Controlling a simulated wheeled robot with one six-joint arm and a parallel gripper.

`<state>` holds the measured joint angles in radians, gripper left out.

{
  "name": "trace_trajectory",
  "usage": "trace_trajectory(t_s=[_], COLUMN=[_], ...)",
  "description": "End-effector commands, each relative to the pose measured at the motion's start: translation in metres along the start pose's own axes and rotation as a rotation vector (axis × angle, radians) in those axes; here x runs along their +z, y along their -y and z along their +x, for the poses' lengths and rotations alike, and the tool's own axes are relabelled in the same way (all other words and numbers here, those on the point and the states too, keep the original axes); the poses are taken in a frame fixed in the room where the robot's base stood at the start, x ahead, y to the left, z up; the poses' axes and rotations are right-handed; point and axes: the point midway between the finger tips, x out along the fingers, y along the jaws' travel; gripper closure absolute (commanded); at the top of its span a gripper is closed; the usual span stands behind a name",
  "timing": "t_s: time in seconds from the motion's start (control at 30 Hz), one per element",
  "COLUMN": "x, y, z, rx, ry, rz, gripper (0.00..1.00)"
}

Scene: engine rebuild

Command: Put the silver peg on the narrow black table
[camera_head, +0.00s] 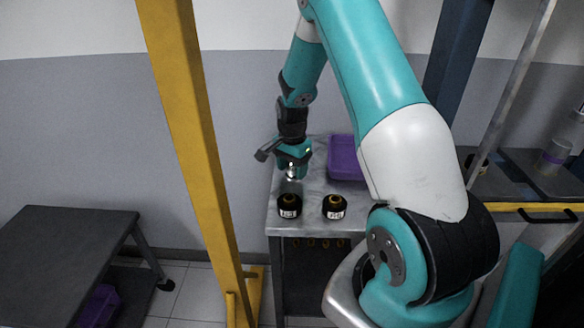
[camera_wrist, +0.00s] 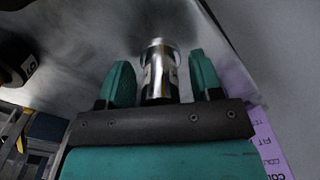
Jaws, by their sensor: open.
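The silver peg (camera_wrist: 158,68) stands on the metal table and lies between the two teal fingers of my gripper (camera_wrist: 160,76) in the wrist view. Gaps show on both sides of the peg, so the fingers are open around it without closing on it. In the head view my gripper (camera_head: 292,164) is low over the left part of the metal table, with a small shiny bit of the peg (camera_head: 291,173) below it. A black table (camera_head: 60,235) with a bare top stands at the lower left, beyond the yellow post.
The metal table (camera_head: 308,213) also holds two black labelled cylinders (camera_head: 289,206) (camera_head: 334,207) and a purple bin (camera_head: 344,158). A yellow post (camera_head: 190,120) rises between the tables. Another dark surface (camera_head: 545,170) carries items at the right.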

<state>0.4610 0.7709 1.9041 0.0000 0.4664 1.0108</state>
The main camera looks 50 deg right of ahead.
Motion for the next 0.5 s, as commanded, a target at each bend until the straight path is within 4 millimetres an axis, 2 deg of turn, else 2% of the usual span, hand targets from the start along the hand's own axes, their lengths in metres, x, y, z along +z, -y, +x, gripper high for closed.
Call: trace_trajectory(t_s=[0.17, 0.5], x=[-0.001, 0.0], y=[0.001, 0.001], z=[-0.022, -0.095], rx=[-0.004, -0.005], ry=[-0.003, -0.003], rz=[0.0, 0.0], gripper=[0.41, 0.41])
